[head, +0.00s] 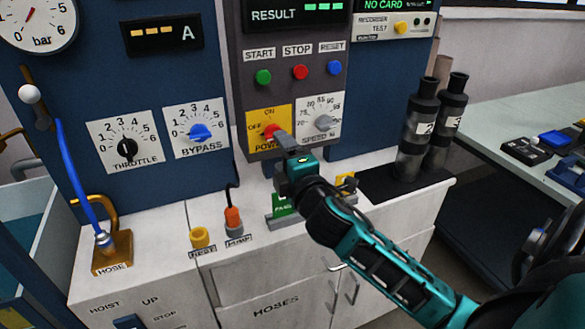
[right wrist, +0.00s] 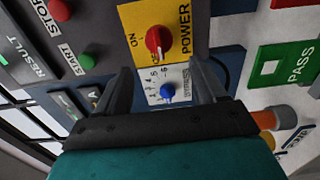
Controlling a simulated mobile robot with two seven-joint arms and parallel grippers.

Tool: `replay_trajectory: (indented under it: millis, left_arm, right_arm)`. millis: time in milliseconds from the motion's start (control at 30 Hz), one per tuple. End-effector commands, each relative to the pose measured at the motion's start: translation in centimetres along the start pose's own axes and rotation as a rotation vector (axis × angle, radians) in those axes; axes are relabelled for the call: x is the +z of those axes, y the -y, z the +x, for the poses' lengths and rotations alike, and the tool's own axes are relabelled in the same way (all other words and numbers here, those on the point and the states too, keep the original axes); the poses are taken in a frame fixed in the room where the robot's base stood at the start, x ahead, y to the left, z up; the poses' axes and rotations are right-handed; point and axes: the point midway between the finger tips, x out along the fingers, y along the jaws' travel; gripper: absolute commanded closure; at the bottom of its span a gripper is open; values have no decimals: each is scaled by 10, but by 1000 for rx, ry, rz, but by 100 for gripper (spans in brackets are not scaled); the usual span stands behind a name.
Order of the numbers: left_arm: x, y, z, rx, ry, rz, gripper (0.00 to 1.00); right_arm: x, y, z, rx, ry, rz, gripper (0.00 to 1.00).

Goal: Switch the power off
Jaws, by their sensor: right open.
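The power switch is a red knob (head: 270,131) on a yellow plate (head: 259,118) labelled POWER, with ON printed above it. My right gripper (head: 281,137) is in front of the plate and partly covers its lower right in the head view. In the right wrist view the red knob (right wrist: 158,38) lies beyond the two fingertips of the right gripper (right wrist: 160,68). The fingers are apart with nothing between them, and the knob looks clear of both. My left gripper is not in view.
The grey speed knob (head: 323,122) is just right of the power plate. The green, red and blue buttons (head: 300,72) sit above it. The blue bypass knob (head: 199,132) is to the left. Dark cylinders (head: 416,130) stand on the counter at right.

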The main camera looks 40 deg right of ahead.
Motion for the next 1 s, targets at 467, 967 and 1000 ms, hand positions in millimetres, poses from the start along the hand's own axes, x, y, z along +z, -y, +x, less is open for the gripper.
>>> replay_trajectory:
  millis: [467,967,1000]
  left_arm:
    - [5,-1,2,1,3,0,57]
    - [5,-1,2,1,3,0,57]
    - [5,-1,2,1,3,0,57]
  right_arm:
    - [0,0,-48,-1,1,0,30]
    - [0,0,-48,0,0,1,30]
    - [0,2,-48,-5,-1,6,30]
